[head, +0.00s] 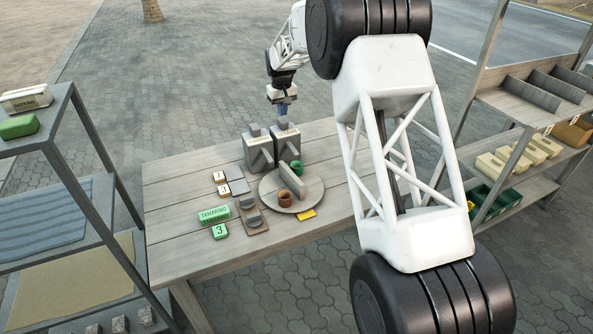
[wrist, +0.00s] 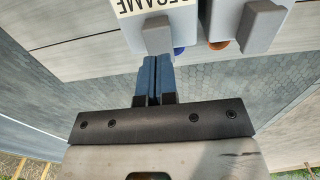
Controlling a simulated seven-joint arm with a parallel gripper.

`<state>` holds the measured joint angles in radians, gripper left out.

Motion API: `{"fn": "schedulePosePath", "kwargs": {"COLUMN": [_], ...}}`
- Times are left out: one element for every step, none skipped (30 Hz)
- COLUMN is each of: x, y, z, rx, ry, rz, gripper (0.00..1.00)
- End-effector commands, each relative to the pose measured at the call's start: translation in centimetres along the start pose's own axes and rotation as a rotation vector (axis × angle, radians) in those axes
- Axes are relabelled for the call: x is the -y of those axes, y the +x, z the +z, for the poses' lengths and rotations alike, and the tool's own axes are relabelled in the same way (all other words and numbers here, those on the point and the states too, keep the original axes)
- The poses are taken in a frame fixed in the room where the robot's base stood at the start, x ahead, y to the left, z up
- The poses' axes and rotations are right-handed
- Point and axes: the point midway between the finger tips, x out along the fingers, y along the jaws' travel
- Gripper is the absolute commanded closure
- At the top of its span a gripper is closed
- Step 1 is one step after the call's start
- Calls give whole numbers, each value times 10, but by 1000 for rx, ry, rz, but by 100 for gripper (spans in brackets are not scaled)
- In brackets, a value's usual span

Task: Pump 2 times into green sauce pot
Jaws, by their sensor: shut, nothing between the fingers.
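The green sauce pot (head: 297,168) stands on a round grey turntable (head: 310,200), beside an upright divider. A brown pot (head: 285,198) stands on the divider's other side. Two grey pump dispensers (head: 258,153) (head: 287,147) stand side by side behind the turntable. In the wrist view, one dispenser (wrist: 133,32) carries a label reading SESAME, and the other (wrist: 262,22) is to its right. My gripper (head: 284,116) is behind and above the dispensers in the head view. Its blue fingers are shut and empty; in the wrist view, their tips (wrist: 155,60) are close to the SESAME dispenser. Contact cannot be told.
A green TAMARIND box (head: 214,214), a green 3 block (head: 220,231), small number cards (head: 223,189) and a board with grey pieces (head: 250,214) lie left of the turntable. A yellow card (head: 306,214) lies in front. Shelves flank the wooden table (head: 180,240); my arm hides its right part.

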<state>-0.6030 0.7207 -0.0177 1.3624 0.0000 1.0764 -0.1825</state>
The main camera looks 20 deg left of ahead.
Motion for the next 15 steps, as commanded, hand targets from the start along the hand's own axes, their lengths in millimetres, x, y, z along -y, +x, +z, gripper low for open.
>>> {"fn": "schedulePosePath", "kwargs": {"x": [0, 0, 0, 0, 0, 0, 0, 0, 0, 0, 0, 0, 0, 0, 0], "y": [0, 0, 0, 0, 0, 0, 0, 1, 1, 2, 2, 3, 4, 5, 6], "z": [0, 0, 0, 0, 0, 0, 0, 0, 0, 0, 0, 0, 0, 0, 0], "rx": [0, 0, 0, 0, 0, 0, 0, 0, 0, 0, 0, 0, 0, 0, 0], "ry": [0, 0, 0, 0, 0, 0, 0, 0, 0, 0, 0, 0, 0, 0, 0], "rz": [0, 0, 0, 0, 0, 0, 0, 0, 0, 0, 0, 0, 0, 0, 0], "gripper": [100, 100, 100, 100, 100, 100, 100, 100, 100, 100, 100, 100, 100, 100, 100]}}
